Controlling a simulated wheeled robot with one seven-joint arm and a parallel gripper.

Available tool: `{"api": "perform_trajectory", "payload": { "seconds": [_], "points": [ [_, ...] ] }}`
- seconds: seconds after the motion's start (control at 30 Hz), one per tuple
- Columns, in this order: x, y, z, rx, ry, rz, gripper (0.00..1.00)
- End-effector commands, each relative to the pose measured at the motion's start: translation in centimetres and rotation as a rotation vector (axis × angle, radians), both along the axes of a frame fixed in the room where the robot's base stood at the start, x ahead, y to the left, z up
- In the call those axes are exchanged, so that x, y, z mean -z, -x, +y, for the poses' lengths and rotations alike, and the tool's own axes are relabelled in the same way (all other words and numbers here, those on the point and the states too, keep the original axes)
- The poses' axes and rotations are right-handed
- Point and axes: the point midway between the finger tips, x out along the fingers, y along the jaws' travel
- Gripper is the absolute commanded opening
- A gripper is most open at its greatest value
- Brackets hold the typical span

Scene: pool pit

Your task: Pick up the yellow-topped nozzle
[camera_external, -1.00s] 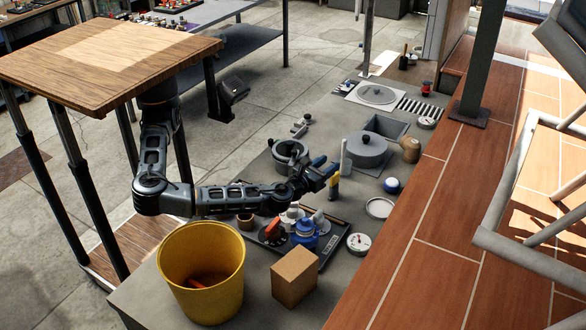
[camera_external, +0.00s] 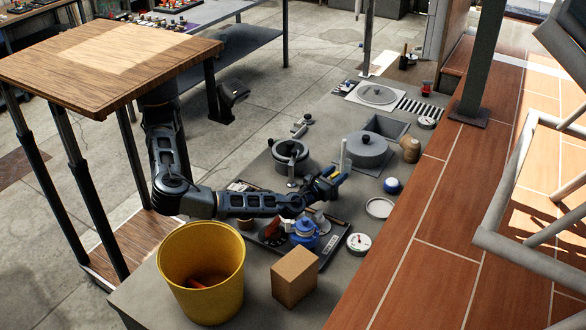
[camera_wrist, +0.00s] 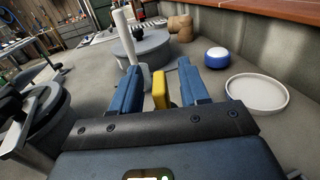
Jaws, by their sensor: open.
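The yellow-topped nozzle (camera_wrist: 160,89) shows in the wrist view as a yellow block between the two blue fingers of my gripper (camera_wrist: 157,76). My gripper is open, with a finger on each side of the yellow part; a gap shows on the left, and contact on the right is hard to judge. In the external view my gripper (camera_external: 336,180) is low over the grey counter, just beyond the tray, and hides most of the nozzle. The nozzle's lower part is hidden in the wrist view.
A dark tray (camera_external: 328,259) holds a blue-and-white bottle (camera_external: 305,233) and other small items. A yellow bucket (camera_external: 203,262) and a cardboard box (camera_external: 295,276) stand nearer. A lidded grey pot (camera_external: 367,151), a white dish (camera_external: 380,208) and a gauge (camera_external: 358,243) lie around.

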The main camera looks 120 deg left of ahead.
Motion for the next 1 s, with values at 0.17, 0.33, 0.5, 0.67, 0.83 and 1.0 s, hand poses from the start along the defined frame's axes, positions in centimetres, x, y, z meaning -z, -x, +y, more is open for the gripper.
{"api": "perform_trajectory", "payload": {
  "seconds": [0.17, 0.33, 0.5, 0.67, 0.83, 1.0],
  "points": [
    [-0.01, -0.04, 0.06, 0.001, 0.000, -0.001, 0.45],
    [-0.03, -0.02, 0.07, 0.000, 0.000, 0.000, 0.33],
    [-0.04, -0.01, 0.06, 0.000, 0.000, 0.000, 0.17],
    [-0.04, -0.01, 0.06, 0.000, 0.000, 0.000, 0.02],
    [-0.05, 0.00, 0.06, 0.000, -0.001, 0.000, 0.00],
    [-0.06, 0.00, 0.06, 0.000, -0.001, 0.000, 0.00]
  ]
}}
